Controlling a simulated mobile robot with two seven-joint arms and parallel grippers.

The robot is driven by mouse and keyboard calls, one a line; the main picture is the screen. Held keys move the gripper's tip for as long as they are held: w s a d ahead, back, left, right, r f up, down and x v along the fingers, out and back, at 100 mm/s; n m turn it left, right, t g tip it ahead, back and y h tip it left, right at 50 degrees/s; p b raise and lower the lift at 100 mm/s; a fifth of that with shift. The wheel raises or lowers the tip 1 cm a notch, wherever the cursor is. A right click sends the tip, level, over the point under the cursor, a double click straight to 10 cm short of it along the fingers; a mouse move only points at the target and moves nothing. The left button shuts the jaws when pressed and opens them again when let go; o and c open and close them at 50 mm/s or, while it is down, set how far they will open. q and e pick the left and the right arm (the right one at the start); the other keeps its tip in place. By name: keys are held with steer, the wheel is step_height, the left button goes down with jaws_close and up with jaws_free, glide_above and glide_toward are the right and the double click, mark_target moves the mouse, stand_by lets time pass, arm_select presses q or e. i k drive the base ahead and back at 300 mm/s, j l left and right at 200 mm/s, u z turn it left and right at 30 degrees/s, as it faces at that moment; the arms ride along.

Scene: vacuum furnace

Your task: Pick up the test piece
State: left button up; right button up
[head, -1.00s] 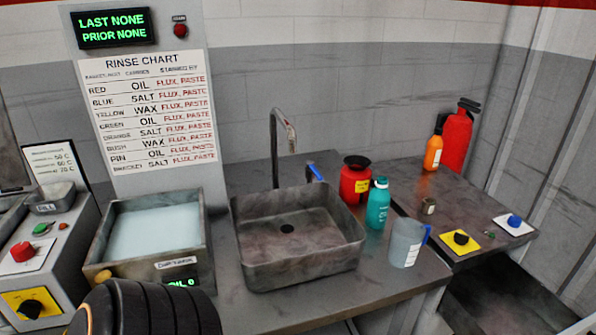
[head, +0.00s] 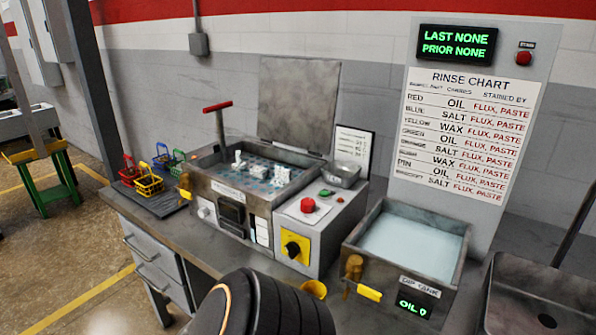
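Neither of my grippers is in view. I cannot make out for sure which thing is the test piece. Several small white pieces (head: 282,175) sit in the open tank (head: 228,186) on the bench, over a blue-grey patterned floor. A small grey metal tray (head: 344,173) stands on top of the control box to the right of that tank; what it holds is too small to tell.
Small coloured baskets, one yellow (head: 148,181), stand on a dark mat at the bench's left end. The control box (head: 318,228) and dip tank (head: 420,268) stand in the middle. A sink (head: 530,305) is at right. Floor is open at left.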

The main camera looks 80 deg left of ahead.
mark_target(261, 173)
steer(key=u, duration=2.8)
